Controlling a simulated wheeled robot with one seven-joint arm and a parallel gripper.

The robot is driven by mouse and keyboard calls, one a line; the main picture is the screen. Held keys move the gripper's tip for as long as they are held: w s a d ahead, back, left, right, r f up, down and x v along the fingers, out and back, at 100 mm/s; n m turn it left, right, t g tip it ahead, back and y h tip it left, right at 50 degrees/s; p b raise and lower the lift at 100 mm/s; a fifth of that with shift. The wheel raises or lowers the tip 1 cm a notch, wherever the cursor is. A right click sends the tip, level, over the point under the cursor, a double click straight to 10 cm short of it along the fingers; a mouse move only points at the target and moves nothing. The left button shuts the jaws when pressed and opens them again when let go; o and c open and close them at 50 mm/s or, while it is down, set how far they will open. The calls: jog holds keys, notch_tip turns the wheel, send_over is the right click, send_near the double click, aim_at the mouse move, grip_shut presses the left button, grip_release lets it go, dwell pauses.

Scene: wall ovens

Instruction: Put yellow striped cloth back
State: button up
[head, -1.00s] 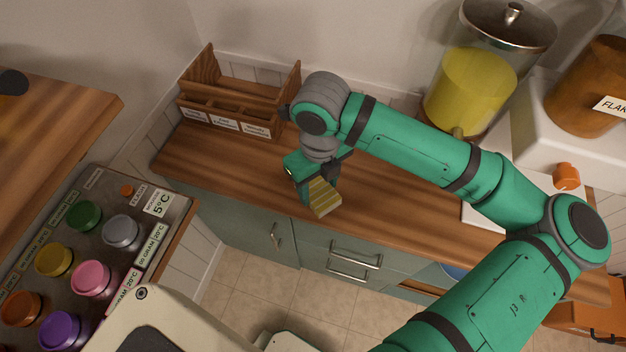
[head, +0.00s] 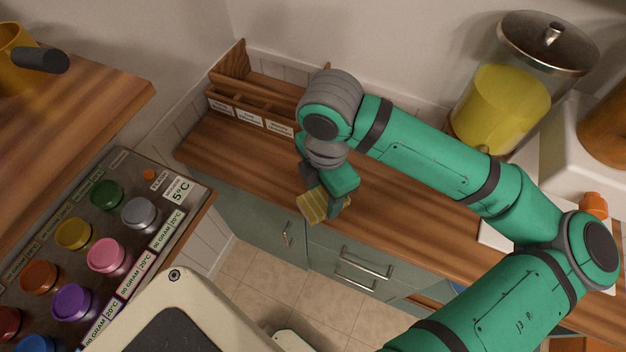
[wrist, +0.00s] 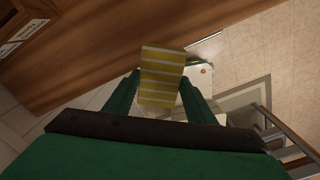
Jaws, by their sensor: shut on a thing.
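The yellow striped cloth (head: 313,206) is a small folded piece with yellow and pale stripes. My gripper (head: 322,190) is shut on it and holds it over the front edge of the wooden counter, below my grey wrist joint. In the wrist view the cloth (wrist: 161,75) sits between the two green fingers (wrist: 160,95) and sticks out past their tips. A wooden rack (head: 262,108) with labelled compartments stands at the back left of the counter. My arm hides part of its right side.
The wooden counter (head: 215,145) is clear between rack and front edge. A glass dispenser (head: 505,100) with yellow liquid stands at the back right. At left, a tray of coloured-lid jars (head: 105,255) sits below a wooden shelf (head: 75,120). Drawers and cabinet doors (head: 350,262) lie below the counter.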

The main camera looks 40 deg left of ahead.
jog(key=m, duration=0.2)
jog(key=s+m, duration=0.1)
jog(key=m, duration=0.1)
jog(key=r+m, duration=0.1)
jog(key=m, duration=0.1)
jog(key=shift+s+a+m, duration=0.1)
jog(key=shift+s+m, duration=0.25)
jog(key=shift+m, duration=0.05)
jog(key=m, duration=0.3)
jog(key=shift+s+r, duration=0.35)
jog(key=shift+a+m, duration=0.15)
jog(key=shift+m, duration=0.55)
jog(key=w+a+f, duration=0.2)
jog(key=w, duration=0.1)
jog(key=w+a+f, duration=0.6)
jog(key=shift+w+a+f, duration=0.25)
jog(key=shift+w+f, duration=0.25)
jog(key=shift+f, duration=0.1)
jog(key=shift+w+a+f, duration=0.15)
jog(key=shift+f, duration=1.7)
jog(key=shift+f, duration=0.1)
